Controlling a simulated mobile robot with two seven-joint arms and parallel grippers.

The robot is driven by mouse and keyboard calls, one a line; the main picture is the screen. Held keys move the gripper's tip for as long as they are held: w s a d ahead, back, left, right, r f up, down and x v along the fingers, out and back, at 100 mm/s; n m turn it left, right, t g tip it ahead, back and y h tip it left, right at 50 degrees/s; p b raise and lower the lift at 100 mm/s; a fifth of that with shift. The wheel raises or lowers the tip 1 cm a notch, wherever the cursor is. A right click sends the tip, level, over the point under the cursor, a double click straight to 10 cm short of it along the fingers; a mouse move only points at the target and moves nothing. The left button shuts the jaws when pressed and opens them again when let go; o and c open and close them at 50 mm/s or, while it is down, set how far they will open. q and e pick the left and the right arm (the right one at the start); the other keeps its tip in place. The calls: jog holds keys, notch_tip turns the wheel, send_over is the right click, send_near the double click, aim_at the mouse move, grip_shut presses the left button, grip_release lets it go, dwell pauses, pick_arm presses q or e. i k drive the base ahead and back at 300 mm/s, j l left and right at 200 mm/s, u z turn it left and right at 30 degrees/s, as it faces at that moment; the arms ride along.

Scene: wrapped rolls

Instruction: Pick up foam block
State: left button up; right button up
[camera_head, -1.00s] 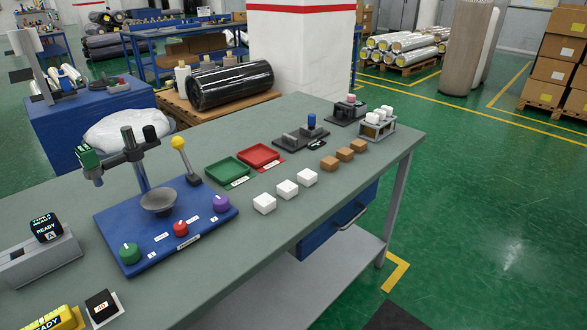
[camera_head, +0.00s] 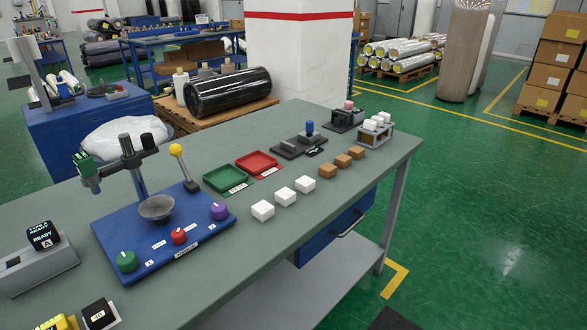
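Three white blocks, which look like foam, sit in a row near the table's front edge: a left one (camera_head: 262,210), a middle one (camera_head: 285,197) and a right one (camera_head: 305,184). They are apart from each other. Three brown blocks (camera_head: 342,160) continue the row to the right. More small white pieces (camera_head: 376,121) stand in a metal holder at the table's far right end. Neither of my grippers is in view.
The grey-green table (camera_head: 330,205) also carries a green tray (camera_head: 226,178), a red tray (camera_head: 257,163), a blue panel (camera_head: 165,237) with knobs and a lever, and dark fixtures (camera_head: 299,145). Open green floor (camera_head: 480,230) lies to the right.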

aim_at(285, 196)
jog(key=i+l+u, duration=0.15)
jog(key=l, duration=0.15)
jog(key=i+l+u, duration=0.1)
jog(key=l, duration=0.25)
jog(key=i+l+u, duration=0.15)
jog(key=l, duration=0.2)
jog(key=i+l+u, duration=0.1)
jog(key=l, duration=0.25)
jog(key=i+l+u, duration=0.15)
jog(key=l, duration=0.25)
jog(key=i+l+u, duration=0.1)
jog(key=l, duration=0.3)
